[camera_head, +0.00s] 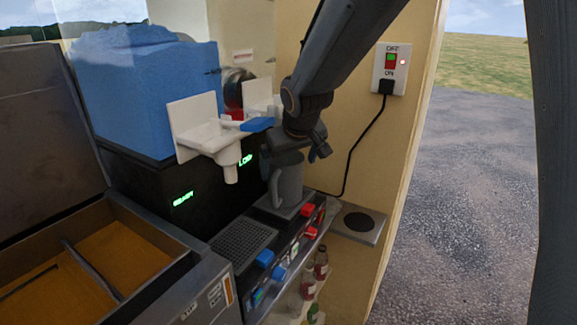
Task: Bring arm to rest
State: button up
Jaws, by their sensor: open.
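My arm reaches down from the top, and my gripper (302,146) hangs at its lower end. The gripper is open, with one finger showing clearly on its right side; the other is hard to make out. A grey jug (289,180) with a handle on its left stands upright directly below the gripper, on the right end of the machine's front ledge. I cannot tell whether the fingers touch the jug's rim. Nothing shows held in the jaws.
A slush machine (125,181) with a blue-filled tank and white spouts (205,132) stands close left. A wall switch (390,67) with a plugged cable is right of my arm. Bottles (321,262) stand below the ledge. A fryer-like unit (150,235) is at lower left. Open gravel lies right.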

jog(key=a+b+v, duration=0.1)
jog(key=v, duration=0.5)
jog(key=s+d+f+m+g, duration=0.2)
jog(key=s+d+f, duration=0.6)
jog(key=s, duration=0.2)
jog(key=s+d+f+m+g+h, duration=0.1)
jog(key=s+d+f+m+g, duration=0.1)
jog(key=s+d+f, duration=0.6)
jog(key=s+d+g, duration=0.1)
jog(key=s, duration=0.2)
jog(key=shift+s+f+m, duration=0.2)
jog(key=shift+f+m, duration=0.1)
jog(key=shift+m, duration=0.1)
